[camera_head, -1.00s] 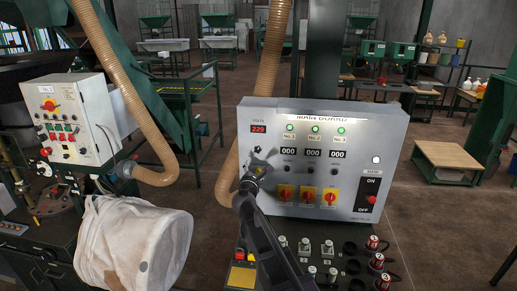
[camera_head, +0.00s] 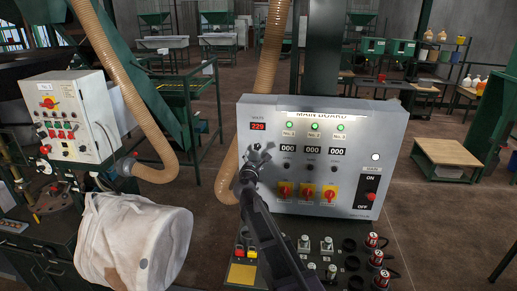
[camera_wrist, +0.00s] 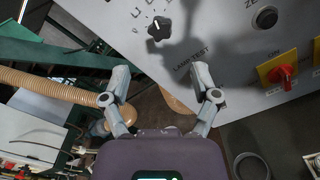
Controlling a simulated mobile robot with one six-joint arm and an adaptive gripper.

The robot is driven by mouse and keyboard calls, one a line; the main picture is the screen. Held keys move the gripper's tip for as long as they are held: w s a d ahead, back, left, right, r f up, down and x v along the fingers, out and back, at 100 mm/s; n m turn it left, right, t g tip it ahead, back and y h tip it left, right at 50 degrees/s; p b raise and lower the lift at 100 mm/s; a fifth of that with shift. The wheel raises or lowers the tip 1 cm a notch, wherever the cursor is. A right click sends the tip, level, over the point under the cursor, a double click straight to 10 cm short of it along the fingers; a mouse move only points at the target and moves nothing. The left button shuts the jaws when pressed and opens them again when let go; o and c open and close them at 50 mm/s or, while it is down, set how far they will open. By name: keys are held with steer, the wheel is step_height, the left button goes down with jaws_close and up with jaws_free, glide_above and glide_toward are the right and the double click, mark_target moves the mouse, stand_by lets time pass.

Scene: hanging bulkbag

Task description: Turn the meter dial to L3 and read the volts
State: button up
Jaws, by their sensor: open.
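The grey main board (camera_head: 375,125) carries a red volts display (camera_head: 257,126) that reads 229. The meter dial (camera_wrist: 158,28) is a black star-shaped knob, seen at the top of the wrist view with small marks around it that I cannot read surely. In the head view my gripper (camera_head: 258,157) covers the dial's area below the display. In the wrist view my gripper (camera_wrist: 162,76) has its two fingers spread with nothing between them. The dial lies ahead of the fingertips, apart from them in the picture.
Red-on-yellow rotary switches (camera_head: 308,192) and an on/off main switch (camera_head: 370,190) sit low on the board. Below stand several red cans (camera_head: 373,240) and small fittings. A ribbed hose (camera_head: 130,90) hangs at the left, above a white bag (camera_head: 130,240).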

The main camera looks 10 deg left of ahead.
mark_target(257, 147)
steer(key=w, duration=0.9)
steer(key=shift+w+d, duration=0.15)
steer(key=shift+w, duration=0.15)
